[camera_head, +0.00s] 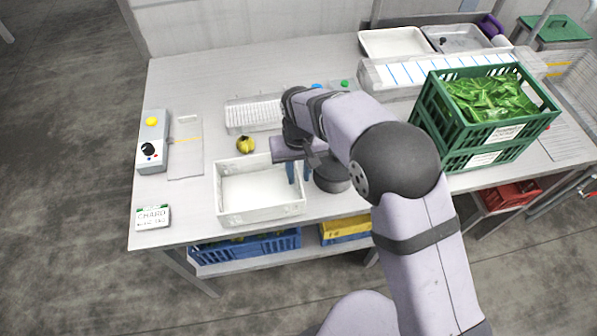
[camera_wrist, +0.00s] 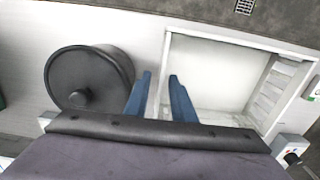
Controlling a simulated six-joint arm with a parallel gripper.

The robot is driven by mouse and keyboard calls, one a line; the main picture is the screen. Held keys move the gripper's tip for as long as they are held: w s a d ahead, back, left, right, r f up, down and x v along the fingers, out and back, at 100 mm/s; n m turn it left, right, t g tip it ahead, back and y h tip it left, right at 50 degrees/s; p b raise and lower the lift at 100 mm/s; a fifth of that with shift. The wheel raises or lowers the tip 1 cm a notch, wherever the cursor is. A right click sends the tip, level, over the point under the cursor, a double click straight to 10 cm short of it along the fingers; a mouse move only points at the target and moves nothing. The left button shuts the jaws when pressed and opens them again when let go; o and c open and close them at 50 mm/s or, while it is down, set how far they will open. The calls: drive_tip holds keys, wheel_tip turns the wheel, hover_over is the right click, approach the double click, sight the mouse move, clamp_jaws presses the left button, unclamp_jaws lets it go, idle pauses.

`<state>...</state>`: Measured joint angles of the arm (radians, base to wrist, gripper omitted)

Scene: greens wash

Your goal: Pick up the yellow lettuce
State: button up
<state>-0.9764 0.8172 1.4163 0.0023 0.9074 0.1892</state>
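A small yellow-green round item (camera_head: 245,145), which I take to be the yellow lettuce, lies on the table just behind the white bin (camera_head: 230,217). It is not visible in the wrist view. My gripper (camera_head: 298,180) points down at the right side of the white bin, to the right of the lettuce and apart from it.
A dark round lidded object (camera_wrist: 88,80) stands beside the bin, partly behind my arm. A white ribbed tray (camera_head: 252,117) lies behind the lettuce. A control box (camera_head: 152,140) and board (camera_head: 186,150) are at left. A green crate (camera_head: 470,140) of leaves stands right.

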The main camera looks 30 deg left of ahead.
drive_tip(key=shift+r, duration=0.1)
wheel_tip(320, 180, up, 12)
drive_tip(key=b, duration=0.2)
drive_tip(key=shift+b, duration=0.3)
drive_tip(key=shift+r, duration=0.1)
